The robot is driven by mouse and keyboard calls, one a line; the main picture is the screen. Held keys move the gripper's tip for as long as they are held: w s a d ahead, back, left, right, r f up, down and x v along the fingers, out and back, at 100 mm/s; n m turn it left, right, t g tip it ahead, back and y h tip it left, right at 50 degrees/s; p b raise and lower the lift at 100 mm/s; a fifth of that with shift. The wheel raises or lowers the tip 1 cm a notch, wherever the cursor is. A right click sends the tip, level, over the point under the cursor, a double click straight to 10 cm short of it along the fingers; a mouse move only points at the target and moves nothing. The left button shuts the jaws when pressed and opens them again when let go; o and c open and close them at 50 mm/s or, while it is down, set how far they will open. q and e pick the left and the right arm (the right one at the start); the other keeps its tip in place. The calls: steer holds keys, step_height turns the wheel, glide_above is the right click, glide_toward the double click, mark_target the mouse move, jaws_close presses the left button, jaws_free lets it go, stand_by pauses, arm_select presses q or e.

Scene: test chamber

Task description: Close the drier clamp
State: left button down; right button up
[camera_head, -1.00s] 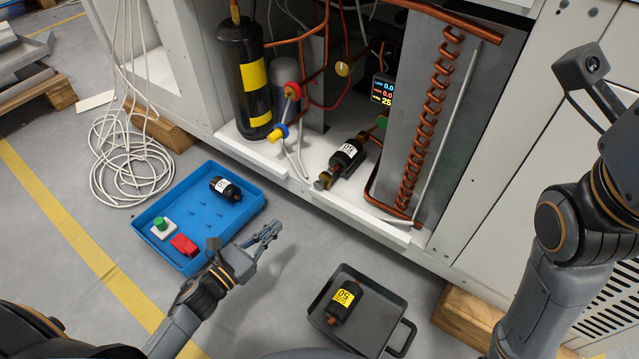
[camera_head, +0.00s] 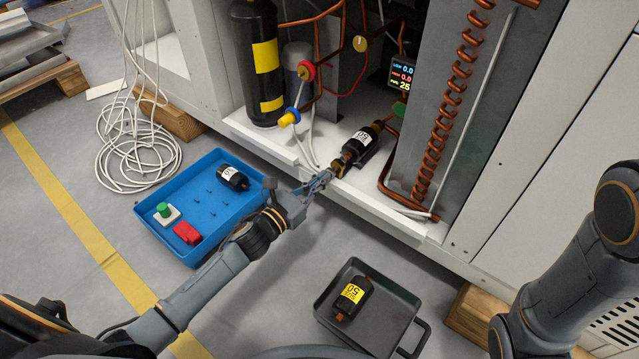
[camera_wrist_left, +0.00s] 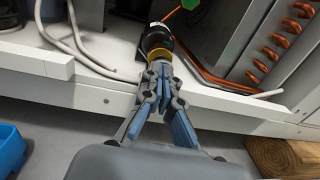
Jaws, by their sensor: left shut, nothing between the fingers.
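The black drier (camera_head: 360,146) with a white label lies on the white cabinet floor. A brass-coloured fitting (camera_head: 340,168) is at its near end, close to the cabinet's front edge. I cannot make out the clamp as a separate part from the dark body and base around the drier. My left gripper (camera_head: 324,178) is shut and empty, its fingertips at the near end of the drier. In the left wrist view, the fingertips (camera_wrist_left: 164,72) reach the brass fitting (camera_wrist_left: 158,54) and partly hide it; contact is unclear. My right gripper is out of view.
A blue tray (camera_head: 152,231) holds a black drier, a green button and a red block. A dark tray (camera_head: 395,289) holds a drier with a yellow label. Copper pipes, a black cylinder (camera_head: 257,70) and a display (camera_head: 401,72) surround the cabinet opening.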

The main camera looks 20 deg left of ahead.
mark_target(329, 170)
arm_select(q)
steer(key=b+x, duration=0.1)
steer(key=x, duration=0.3)
steer(key=shift+w+a+f, duration=0.1)
steer(key=shift+w, duration=0.05)
steer(key=shift+w+a+r, duration=0.1)
steer(key=shift+r, duration=0.1)
stand_by(0.3)
